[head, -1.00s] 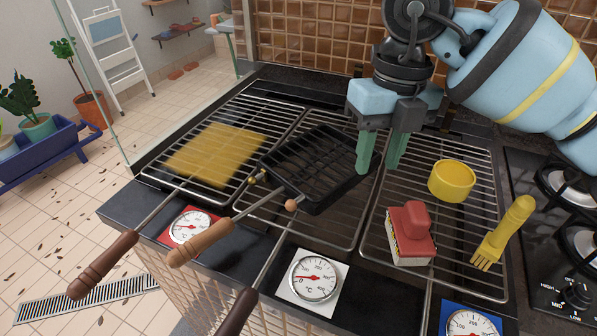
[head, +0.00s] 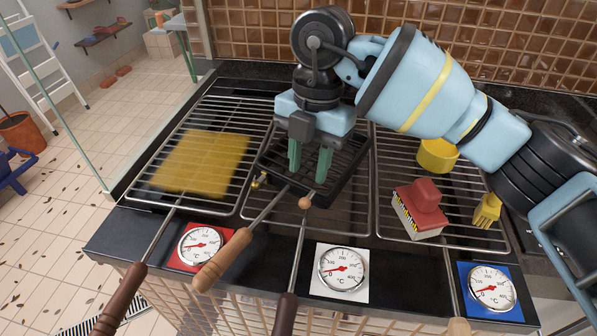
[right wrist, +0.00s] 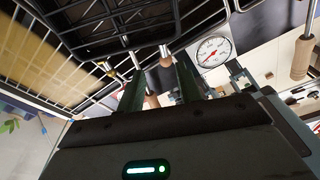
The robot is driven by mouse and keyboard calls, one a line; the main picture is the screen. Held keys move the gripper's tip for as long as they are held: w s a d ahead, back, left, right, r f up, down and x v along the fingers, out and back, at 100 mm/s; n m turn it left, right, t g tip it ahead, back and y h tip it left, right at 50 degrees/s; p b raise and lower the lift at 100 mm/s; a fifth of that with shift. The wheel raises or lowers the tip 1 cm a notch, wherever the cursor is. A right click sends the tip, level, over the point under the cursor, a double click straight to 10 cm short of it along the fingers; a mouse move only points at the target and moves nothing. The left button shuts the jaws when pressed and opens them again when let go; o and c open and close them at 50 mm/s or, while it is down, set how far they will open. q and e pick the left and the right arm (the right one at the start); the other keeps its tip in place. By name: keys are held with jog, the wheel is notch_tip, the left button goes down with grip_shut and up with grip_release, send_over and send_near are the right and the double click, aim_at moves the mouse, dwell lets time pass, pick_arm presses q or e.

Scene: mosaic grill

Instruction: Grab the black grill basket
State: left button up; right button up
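The black grill basket (head: 350,178) lies on the middle grill grate in the head view. Its metal rod and brown wooden handle (head: 222,260) extend towards the front left. My right gripper (head: 309,167) is over the basket, fingers pointing down and apart, with nothing seen held between them. The gripper and arm hide part of the basket. In the right wrist view, the basket (right wrist: 120,22) fills the upper left, and the open fingers (right wrist: 158,85) have a small wooden knob (right wrist: 167,61) between them. I cannot tell whether the fingertips touch the basket. My left gripper is out of view.
A yellow mesh sheet (head: 203,163) lies on the left grate. On the right grate are a red-handled block (head: 420,207), a yellow cup (head: 437,155) and a yellow brush (head: 487,210). Several dials line the front, including a white-plated one (head: 342,270). A tiled wall (head: 270,40) stands behind.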

aim_at(309, 195)
jog(key=shift+d, duration=0.1)
jog(key=shift+f, duration=0.35)
jog(key=shift+s+f, duration=0.15)
jog(key=shift+f, duration=1.05)
jog(key=shift+s+f, duration=0.2)
jog(key=shift+f, duration=0.95)
jog(key=shift+s+f, duration=0.15)
jog(key=shift+f, duration=1.05)
jog(key=shift+c, duration=0.4)
grip_shut()
jog(key=shift+r, duration=0.1)
